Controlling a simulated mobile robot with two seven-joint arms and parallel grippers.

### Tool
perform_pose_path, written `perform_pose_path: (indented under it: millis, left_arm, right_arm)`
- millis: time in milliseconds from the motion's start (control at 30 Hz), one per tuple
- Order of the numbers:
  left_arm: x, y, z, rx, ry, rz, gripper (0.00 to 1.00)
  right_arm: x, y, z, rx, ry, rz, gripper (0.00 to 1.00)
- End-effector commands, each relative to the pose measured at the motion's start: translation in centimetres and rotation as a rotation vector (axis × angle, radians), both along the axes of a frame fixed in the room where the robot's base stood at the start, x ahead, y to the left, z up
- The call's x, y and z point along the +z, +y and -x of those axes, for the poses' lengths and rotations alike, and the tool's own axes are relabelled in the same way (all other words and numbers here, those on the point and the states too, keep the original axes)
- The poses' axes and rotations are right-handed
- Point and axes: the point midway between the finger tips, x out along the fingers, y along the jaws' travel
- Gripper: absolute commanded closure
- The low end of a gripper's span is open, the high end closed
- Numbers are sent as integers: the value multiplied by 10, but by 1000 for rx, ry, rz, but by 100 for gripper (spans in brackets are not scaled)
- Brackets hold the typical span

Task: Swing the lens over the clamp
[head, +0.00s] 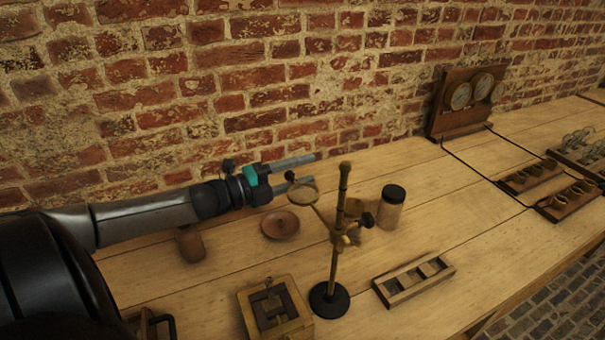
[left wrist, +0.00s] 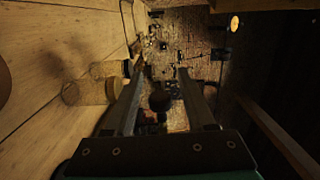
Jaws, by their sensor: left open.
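A stand has a round black base (head: 329,301) and an upright brass pole (head: 342,205). A round lens (head: 302,194) sits on an arm to the left of the pole. A brass clamp (head: 350,237) is lower on the pole, with a dark knob beside it. My left gripper (head: 314,168) points right, open and empty, its lower fingertip close to the lens in the head view; I cannot tell whether they touch. In the left wrist view both fingers (left wrist: 159,74) are apart, with a dark round knob between them. My right gripper is not in view.
A black-lidded jar (head: 391,209) stands right of the pole. A wooden dish (head: 281,225), a brown pot (head: 190,244), a wooden box (head: 248,304) and a slotted tray (head: 386,292) surround the stand. A gauge panel (head: 440,115) stands behind, against the brick wall.

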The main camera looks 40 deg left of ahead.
Motion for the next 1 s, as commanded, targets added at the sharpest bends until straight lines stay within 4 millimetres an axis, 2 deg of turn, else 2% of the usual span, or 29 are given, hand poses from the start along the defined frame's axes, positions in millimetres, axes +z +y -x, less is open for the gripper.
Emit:
perform_pose_path:
  millis: [367, 833, 1000]
  left_arm:
    - [0, -1, -2, 0, 0, -1, 45]
    - [0, -1, -2, 0, 0, -1, 98]
    - [0, -1, -2, 0, 0, -1, 100]
  right_arm:
    - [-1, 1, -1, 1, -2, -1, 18]
    - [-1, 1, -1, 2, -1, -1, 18]
    - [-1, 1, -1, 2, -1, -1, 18]
